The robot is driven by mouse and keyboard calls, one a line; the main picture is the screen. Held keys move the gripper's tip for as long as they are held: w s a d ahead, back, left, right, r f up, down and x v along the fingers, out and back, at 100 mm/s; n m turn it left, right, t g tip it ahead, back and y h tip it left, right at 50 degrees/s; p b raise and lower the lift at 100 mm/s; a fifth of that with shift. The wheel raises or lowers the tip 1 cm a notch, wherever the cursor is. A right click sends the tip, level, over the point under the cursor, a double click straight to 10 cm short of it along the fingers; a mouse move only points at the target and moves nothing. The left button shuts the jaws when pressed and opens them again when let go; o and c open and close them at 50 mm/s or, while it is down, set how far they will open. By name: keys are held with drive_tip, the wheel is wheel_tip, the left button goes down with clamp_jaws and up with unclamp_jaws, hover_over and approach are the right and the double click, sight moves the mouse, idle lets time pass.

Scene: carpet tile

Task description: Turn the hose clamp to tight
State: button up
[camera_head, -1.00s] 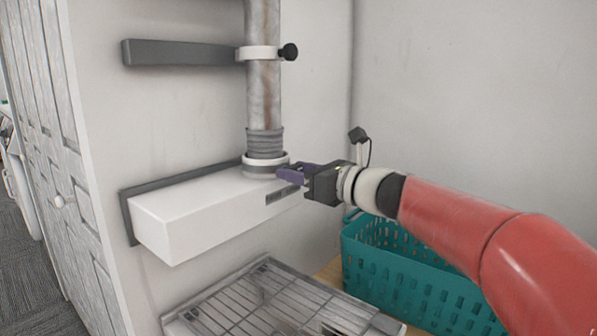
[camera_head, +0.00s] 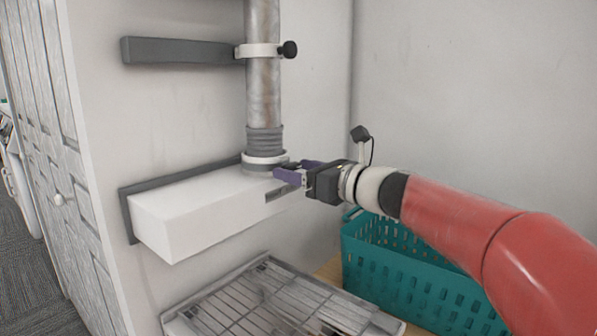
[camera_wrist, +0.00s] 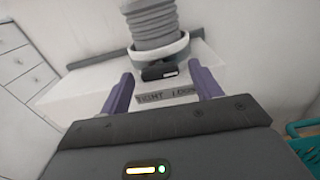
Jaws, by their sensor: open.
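The hose clamp (camera_head: 265,158) is a pale ring around the base of the grey ribbed hose (camera_head: 265,142), on top of a white box. In the wrist view the clamp (camera_wrist: 170,52) shows a dark tab (camera_wrist: 158,73) at its near side. A label (camera_wrist: 165,97) on the box's front is partly legible, with letters like "TIGHT" and "LOOSE". My gripper (camera_head: 288,170) is open with purple fingers, just right of the clamp. In the wrist view its fingers (camera_wrist: 163,88) stand either side of the tab, apart from it. Contact cannot be told in the head view.
The white box (camera_head: 190,222) sticks out from the wall. A metal pipe (camera_head: 263,90) rises above the hose, held by an upper bracket (camera_head: 180,51). A teal basket (camera_head: 400,275) and a wire rack (camera_head: 270,305) lie below. White cabinet doors (camera_head: 80,190) stand at left.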

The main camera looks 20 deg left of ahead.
drive_tip(key=b+v, duration=0.1)
drive_tip(key=v, duration=0.6)
drive_tip(key=shift+d, duration=0.2)
drive_tip(key=shift+s, duration=0.1)
